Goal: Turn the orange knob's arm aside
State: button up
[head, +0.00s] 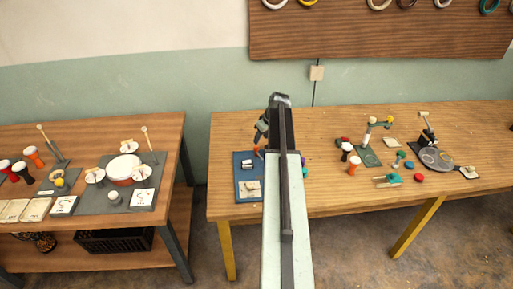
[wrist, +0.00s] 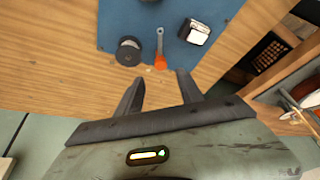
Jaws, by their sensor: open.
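In the wrist view the orange knob (wrist: 160,62) sits near the edge of a blue board (wrist: 115,15). A thin grey arm (wrist: 160,40) extends from it towards the top of the picture. My gripper (wrist: 160,77) is open and empty, its two fingers pointing towards the board. The knob shows just beyond the gap between the fingertips; I cannot tell the height between them. In the head view my gripper (head: 262,135) is over the blue board (head: 241,188) at the table's left end, and my arm hides the board's right part.
On the board, a dark round spool (wrist: 129,52) stands left of the knob and a white-topped block (wrist: 195,32) right of it. Goblet drums (head: 354,168) and other items stand farther right on the table. A second table (head: 172,130) is to the left, across a gap.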

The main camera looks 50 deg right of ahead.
aim_at(257, 147)
jog(key=b+x, duration=0.7)
jog(key=x, duration=0.1)
jog(key=shift+a, duration=0.1)
jog(key=shift+s+r, duration=0.1)
jog(key=shift+r, duration=0.05)
